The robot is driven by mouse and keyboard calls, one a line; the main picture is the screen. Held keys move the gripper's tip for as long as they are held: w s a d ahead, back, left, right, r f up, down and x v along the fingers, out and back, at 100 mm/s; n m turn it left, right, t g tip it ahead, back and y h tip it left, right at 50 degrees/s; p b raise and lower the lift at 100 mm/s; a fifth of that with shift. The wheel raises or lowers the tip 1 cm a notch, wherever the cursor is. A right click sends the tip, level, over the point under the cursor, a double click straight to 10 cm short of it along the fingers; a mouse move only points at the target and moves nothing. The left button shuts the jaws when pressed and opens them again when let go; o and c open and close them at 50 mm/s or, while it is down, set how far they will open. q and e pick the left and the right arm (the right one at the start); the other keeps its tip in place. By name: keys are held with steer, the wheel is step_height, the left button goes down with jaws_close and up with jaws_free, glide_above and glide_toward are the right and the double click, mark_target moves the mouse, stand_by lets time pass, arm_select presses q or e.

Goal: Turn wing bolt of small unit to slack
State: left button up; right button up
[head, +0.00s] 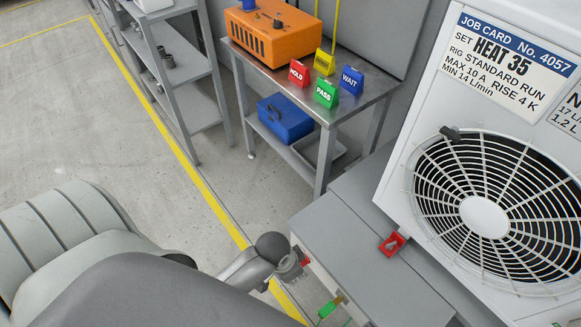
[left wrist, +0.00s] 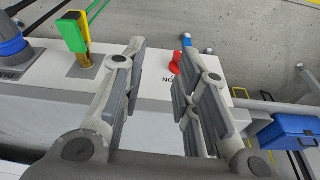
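My left gripper (head: 292,268) is beside the left edge of a low grey-topped unit (head: 360,240) in the head view. In the left wrist view my left gripper (left wrist: 165,95) is open, its two padded fingers apart with nothing between them. Beyond the fingers a small red knob (left wrist: 175,63) sits on the unit's pale face, near upside-down lettering that reads "ON". A green and yellow handle (left wrist: 76,38) is further left on that face. I cannot tell for sure which part is the wing bolt. My right gripper is not in view.
A large white unit with a round fan grille (head: 484,216) stands at the right. A red part (head: 392,244) sits at its foot. A steel table (head: 310,100) with an orange box (head: 270,35) stands behind. A blue toolbox (head: 286,117) is on its lower shelf.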

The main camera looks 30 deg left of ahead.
arm_select(q)
steer(key=shift+s+a+f, duration=0.1)
steer(key=shift+s+f, duration=0.1)
steer(key=shift+f, duration=0.7)
steer(key=shift+s+a+f, duration=0.1)
steer(key=shift+s+f, duration=0.05)
steer(key=shift+f, duration=0.7)
